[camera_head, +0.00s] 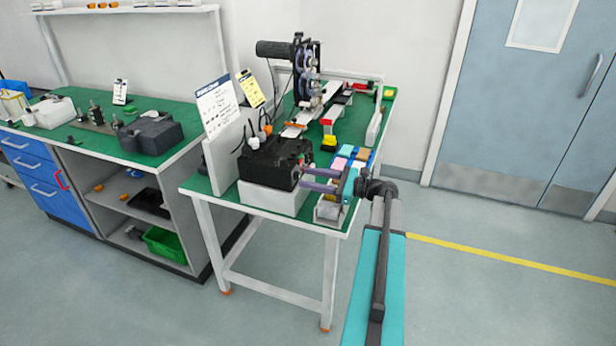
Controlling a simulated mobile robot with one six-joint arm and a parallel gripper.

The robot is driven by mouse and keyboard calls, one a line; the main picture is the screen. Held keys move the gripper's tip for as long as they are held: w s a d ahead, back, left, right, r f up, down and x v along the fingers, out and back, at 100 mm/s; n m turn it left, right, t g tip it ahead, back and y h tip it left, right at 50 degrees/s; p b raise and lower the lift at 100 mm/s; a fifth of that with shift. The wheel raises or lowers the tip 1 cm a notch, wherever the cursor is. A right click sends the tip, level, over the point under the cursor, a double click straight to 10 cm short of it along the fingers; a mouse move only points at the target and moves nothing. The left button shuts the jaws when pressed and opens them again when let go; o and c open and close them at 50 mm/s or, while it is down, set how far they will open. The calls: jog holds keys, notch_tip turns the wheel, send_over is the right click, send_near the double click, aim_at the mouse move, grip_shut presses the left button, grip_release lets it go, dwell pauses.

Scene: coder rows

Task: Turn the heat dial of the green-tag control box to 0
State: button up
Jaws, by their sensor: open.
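A black box-like unit (268,160) sits on a white base (270,197) at the near end of the green-topped bench. I cannot make out a green tag or a heat dial on it, so I cannot tell if it is the green-tag control box. My gripper (304,177) is open, its two purple fingers pointing left at the right side of this unit. The fingertips are close to it; whether they touch it or straddle a dial is too small to tell.
Behind the unit stand a printed sign (219,106) and a machine with a dark motor (274,49) and rollers. Coloured blocks in a blue tray (362,154) lie just behind my gripper. A small metal bin (329,212) is below it. Another green-topped bench (180,115) is at left.

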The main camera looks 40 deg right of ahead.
jog(key=shift+w+a, duration=0.35)
jog(key=shift+w, duration=0.25)
grip_shut()
